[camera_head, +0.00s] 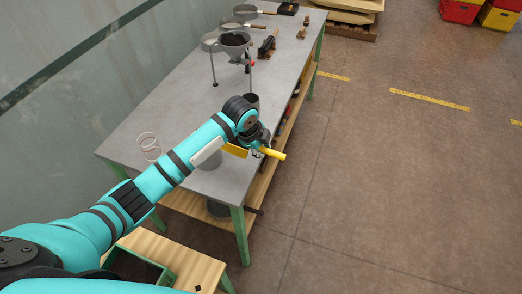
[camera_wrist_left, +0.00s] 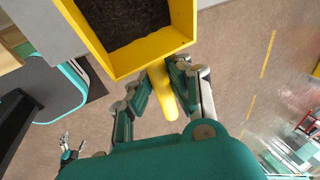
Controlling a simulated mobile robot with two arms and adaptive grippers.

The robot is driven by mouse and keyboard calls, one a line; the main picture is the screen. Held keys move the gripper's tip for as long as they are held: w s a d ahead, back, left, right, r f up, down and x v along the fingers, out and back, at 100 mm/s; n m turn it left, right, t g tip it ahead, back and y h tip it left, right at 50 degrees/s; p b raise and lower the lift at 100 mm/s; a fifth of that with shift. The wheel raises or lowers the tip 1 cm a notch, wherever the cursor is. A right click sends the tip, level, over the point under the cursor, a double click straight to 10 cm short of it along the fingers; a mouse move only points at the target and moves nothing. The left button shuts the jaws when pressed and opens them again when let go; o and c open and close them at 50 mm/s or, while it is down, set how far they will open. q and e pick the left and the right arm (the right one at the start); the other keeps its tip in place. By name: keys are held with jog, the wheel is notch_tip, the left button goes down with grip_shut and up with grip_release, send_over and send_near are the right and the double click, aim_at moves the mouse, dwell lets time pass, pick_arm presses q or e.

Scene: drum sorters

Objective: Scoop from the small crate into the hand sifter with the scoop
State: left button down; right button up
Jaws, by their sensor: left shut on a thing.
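My left gripper (camera_wrist_left: 172,72) is shut on the yellow handle of the scoop (camera_wrist_left: 152,58). In the left wrist view the box-shaped scoop holds dark, loose material. In the head view the scoop (camera_head: 236,150) is partly hidden by my left arm, over the near end of the grey table. Round sifters with handles (camera_head: 232,22) lie at the table's far end; which one is the hand sifter I cannot tell. My right gripper (camera_wrist_left: 73,143) appears small and open in the left wrist view.
A funnel (camera_head: 235,49) with dark material stands on legs on the grey table (camera_head: 160,105). A clear beaker (camera_head: 148,143) stands near its left edge.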

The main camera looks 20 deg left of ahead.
pick_arm(q)
jog(key=shift+a+r+h+b, duration=0.15)
jog(key=shift+r+h+b, duration=0.25)
jog(key=shift+r+h, duration=0.45)
jog(key=shift+a+r+h+b, duration=0.1)
jog(key=shift+r+h+b, duration=0.3)
jog(key=shift+r, duration=0.7)
jog(key=shift+a+r+n+h+b, duration=0.25)
jog(key=shift+r+h+b, duration=0.1)
jog(key=shift+r+h, duration=0.3)
jog(key=shift+a+r+n+h+b, duration=0.15)
jog(key=shift+a+r+h+b, duration=0.2)
jog(key=shift+r, duration=0.4)
jog(key=shift+a+r+h+b, duration=0.2)
jog(key=shift+r+h, duration=0.25)
jog(key=shift+r, duration=0.1)
jog(key=shift+a+r+h+b, duration=0.15)
jog(key=shift+a+r+h, duration=0.05)
jog(key=shift+r+h, duration=0.25)
jog(key=a+r+n+t+h+b, duration=0.1)
jog(key=a+r+h+b, duration=0.2)
jog(key=a+b, duration=0.3)
jog(key=a+r+n+t+h+b, duration=0.1)
jog(key=a+r+n+h+b, duration=0.1)
jog(key=a+r+h+b, duration=0.2)
jog(key=shift+a+r+h+b, duration=0.3)
jog(key=shift+a+h+b, duration=0.8)
jog(key=shift+h, duration=0.15)
jog(key=shift+w, duration=0.1)
